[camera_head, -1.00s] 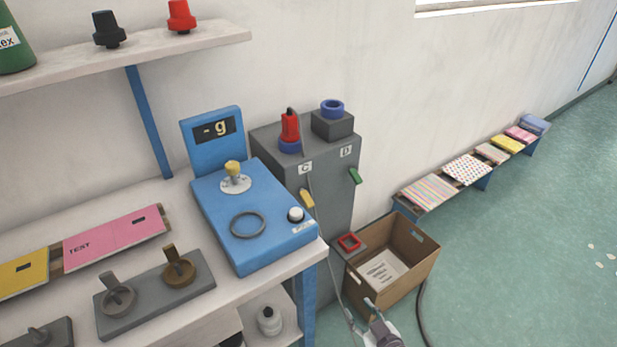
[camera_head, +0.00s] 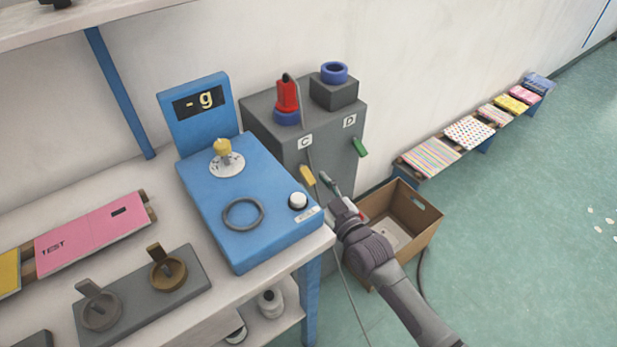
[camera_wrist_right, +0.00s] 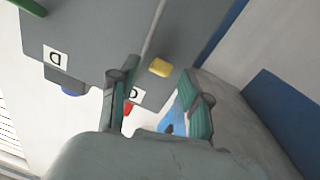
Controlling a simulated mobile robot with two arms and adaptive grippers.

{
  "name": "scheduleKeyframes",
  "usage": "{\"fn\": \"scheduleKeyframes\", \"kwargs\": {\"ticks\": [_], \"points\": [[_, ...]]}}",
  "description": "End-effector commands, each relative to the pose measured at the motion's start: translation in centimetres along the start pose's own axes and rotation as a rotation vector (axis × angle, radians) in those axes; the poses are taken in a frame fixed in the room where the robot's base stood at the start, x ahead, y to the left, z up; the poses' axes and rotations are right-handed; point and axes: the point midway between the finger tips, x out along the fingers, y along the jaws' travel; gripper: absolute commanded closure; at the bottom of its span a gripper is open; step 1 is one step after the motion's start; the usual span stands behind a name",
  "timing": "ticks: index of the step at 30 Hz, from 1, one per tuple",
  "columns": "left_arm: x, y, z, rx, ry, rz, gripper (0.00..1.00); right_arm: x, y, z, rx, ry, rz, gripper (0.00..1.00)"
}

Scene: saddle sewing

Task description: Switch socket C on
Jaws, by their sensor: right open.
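The grey socket box (camera_head: 280,150) carries labels C and D. Socket C (camera_head: 287,117) is a blue ring with a red plug (camera_head: 287,96) standing in it. Under label C (camera_head: 305,142) is a yellow lever (camera_head: 307,175), tilted down to the right. My right gripper (camera_head: 334,187) is open, just right of and close to the yellow lever. In the right wrist view the yellow lever (camera_wrist_right: 160,67) shows beyond and between the spread fingers (camera_wrist_right: 158,80); I cannot tell whether they touch it. My left gripper is not in view.
Socket D (camera_head: 334,73) is empty; its green lever (camera_head: 360,147) is close by. A grey cable hangs down past lever C. The blue scale (camera_head: 245,220) stands on the table at left. A cardboard box (camera_head: 420,225) is on the floor behind my right arm.

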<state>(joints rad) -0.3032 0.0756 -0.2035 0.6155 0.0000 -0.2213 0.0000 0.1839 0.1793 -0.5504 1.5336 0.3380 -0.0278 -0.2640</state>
Motion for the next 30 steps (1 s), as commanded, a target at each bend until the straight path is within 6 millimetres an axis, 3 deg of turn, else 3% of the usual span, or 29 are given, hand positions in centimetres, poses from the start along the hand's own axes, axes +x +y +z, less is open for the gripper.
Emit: {"fn": "scheduleKeyframes", "kwargs": {"ticks": [6, 17, 18, 26, 30], "points": [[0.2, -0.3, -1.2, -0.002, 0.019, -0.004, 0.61, 2.8, 0.0, 0.0, 0.001, 0.001, 0.000, 0.53], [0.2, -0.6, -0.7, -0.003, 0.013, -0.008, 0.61, 3.3, 0.0, 0.0, 0.001, -0.001, 0.000, 0.53], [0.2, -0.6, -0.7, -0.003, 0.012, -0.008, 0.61, 3.3, 0.0, 0.0, 0.001, -0.001, 0.000, 0.54], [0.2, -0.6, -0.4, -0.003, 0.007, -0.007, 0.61, 3.3, 0.0, 0.0, 0.001, -0.001, 0.000, 0.97], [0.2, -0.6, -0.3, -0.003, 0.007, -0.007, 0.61, 3.3, 0.0, 0.0, 0.001, -0.001, 0.000, 1.00]]}}
